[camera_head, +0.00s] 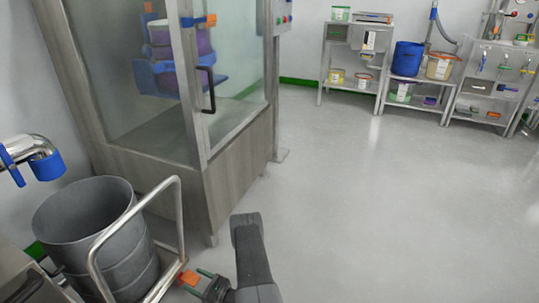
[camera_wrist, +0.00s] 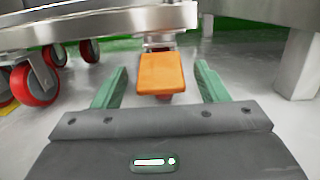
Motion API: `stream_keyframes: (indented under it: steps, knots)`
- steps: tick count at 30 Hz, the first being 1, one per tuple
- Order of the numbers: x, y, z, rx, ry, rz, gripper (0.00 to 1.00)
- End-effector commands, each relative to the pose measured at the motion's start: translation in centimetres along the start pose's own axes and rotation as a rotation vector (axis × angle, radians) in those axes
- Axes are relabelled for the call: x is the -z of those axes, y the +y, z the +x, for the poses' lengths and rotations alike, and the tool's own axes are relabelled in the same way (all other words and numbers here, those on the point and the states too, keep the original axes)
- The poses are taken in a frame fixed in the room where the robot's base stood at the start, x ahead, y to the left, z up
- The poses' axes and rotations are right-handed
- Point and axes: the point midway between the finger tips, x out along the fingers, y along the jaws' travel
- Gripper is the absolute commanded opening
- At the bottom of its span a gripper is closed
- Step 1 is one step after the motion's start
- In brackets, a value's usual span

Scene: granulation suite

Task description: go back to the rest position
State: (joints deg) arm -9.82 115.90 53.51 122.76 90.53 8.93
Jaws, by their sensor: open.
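My gripper (camera_head: 198,283) is low at the bottom of the head view, beside the wheeled trolley. In the wrist view its two green fingers (camera_wrist: 160,88) are spread apart, with an orange pedal-like part (camera_wrist: 161,73) showing between and beyond them. The same orange part (camera_head: 189,278) shows near the fingertips in the head view, at the trolley's lower edge. The fingers look apart from it on both sides. Nothing is held.
A grey drum (camera_head: 95,235) stands on the trolley with a tubular handle (camera_head: 133,212). A glass-fronted steel cabinet (camera_head: 185,130) rises behind. Red casters (camera_wrist: 36,84) sit left in the wrist view. Shelves with tubs (camera_head: 355,55) line the back wall. The floor (camera_head: 370,210) at right is clear.

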Motion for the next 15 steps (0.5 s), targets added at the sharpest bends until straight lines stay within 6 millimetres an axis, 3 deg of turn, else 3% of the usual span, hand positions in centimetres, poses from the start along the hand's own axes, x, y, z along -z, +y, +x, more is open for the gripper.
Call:
stream_keyframes:
  steps: [15]
  knots:
    - [-1.9, 0.0, 0.5, 0.001, 0.310, -0.002, 0.67]
